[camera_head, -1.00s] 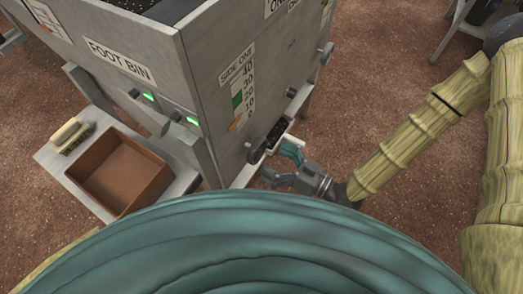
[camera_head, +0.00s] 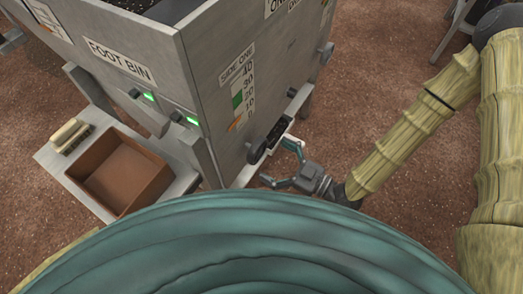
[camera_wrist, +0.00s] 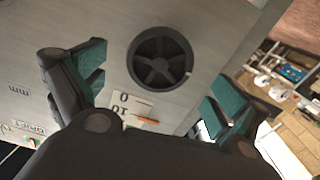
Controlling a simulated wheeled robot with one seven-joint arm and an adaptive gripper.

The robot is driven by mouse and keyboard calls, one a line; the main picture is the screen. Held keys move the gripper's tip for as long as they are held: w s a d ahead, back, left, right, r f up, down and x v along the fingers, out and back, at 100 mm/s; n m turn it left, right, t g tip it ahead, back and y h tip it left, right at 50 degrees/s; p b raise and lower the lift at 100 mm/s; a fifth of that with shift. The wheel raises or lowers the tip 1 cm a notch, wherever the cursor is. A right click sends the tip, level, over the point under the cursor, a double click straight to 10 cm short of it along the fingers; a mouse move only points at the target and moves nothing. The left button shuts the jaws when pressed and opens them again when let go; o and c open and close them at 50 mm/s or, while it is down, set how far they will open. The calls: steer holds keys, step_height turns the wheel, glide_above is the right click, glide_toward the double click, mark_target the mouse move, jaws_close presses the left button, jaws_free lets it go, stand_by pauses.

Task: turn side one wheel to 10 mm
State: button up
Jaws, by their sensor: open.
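The side one wheel (camera_head: 257,152) is a dark round wheel low on the grey machine's side panel. In the wrist view the wheel (camera_wrist: 160,58) shows face-on with several spokes. The side one scale (camera_head: 241,92) above it runs from 0 to 40, with a green bar. Its orange pointer (camera_head: 234,126) sits near the low end; the exact reading cannot be told. The pointer also shows in the wrist view (camera_wrist: 147,120). My gripper (camera_head: 279,162) is open and empty, facing the panel, its teal fingers apart on either side of the wheel's line and not touching it.
The machine's foot bin side (camera_head: 119,60) has green displays. A brown open box (camera_head: 120,172) and a brush-like object (camera_head: 68,136) rest on a grey shelf at left. Another knob (camera_head: 327,52) sticks out at the panel's far edge.

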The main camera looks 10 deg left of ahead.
mark_target(260, 153)
steer(key=shift+a, duration=0.15)
steer(key=shift+x, duration=1.85)
steer(key=c, duration=1)
steer(key=o, duration=1)
steer(key=shift+d, duration=0.2)
steer(key=shift+v, duration=1.85)
